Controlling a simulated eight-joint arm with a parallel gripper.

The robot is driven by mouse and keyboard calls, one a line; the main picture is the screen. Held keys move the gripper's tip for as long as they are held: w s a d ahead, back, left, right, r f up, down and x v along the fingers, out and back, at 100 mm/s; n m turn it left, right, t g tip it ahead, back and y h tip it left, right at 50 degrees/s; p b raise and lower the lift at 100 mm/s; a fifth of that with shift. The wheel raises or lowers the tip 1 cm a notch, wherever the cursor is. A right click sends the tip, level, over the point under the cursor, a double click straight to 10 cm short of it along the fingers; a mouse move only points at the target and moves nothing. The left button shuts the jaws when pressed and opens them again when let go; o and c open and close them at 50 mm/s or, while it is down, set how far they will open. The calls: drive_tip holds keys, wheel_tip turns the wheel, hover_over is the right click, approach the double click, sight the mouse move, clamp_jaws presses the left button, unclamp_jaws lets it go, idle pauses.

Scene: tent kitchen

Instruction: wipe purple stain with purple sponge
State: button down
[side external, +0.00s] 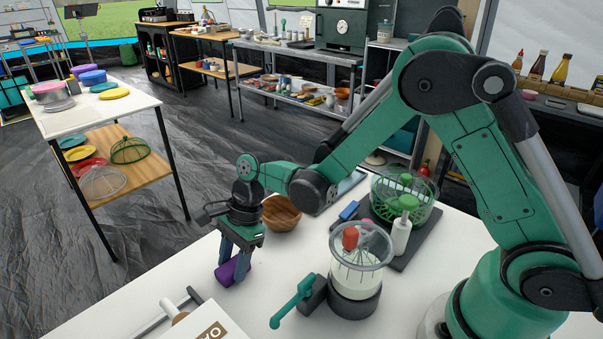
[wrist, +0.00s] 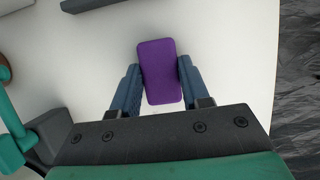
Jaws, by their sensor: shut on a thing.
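My gripper (side external: 234,262) points down over the white table (side external: 172,274) near its left edge. It is shut on the purple sponge (side external: 228,273), which lies between its two fingers and sits at or close to the table top. In the wrist view the sponge (wrist: 160,70) is a rounded purple block held between the blue fingers, sticking out past their tips. I cannot tell whether the sponge touches the table. No purple stain shows in either view; it may be hidden under the sponge or my gripper.
A wooden bowl (side external: 282,213) stands behind my gripper. To the right are a clear mixer with a green handle (side external: 292,301), a white bottle (side external: 402,234) and a green colander (side external: 424,203). A white box (side external: 203,325) and a rod lie at the front. The table edge is close on the left.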

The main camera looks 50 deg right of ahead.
sight(258, 256)
drive_tip(key=shift+d, duration=2.4)
drive_tip(key=shift+r, duration=0.2)
wheel_tip(258, 256, up, 8)
drive_tip(key=shift+f, duration=0.1)
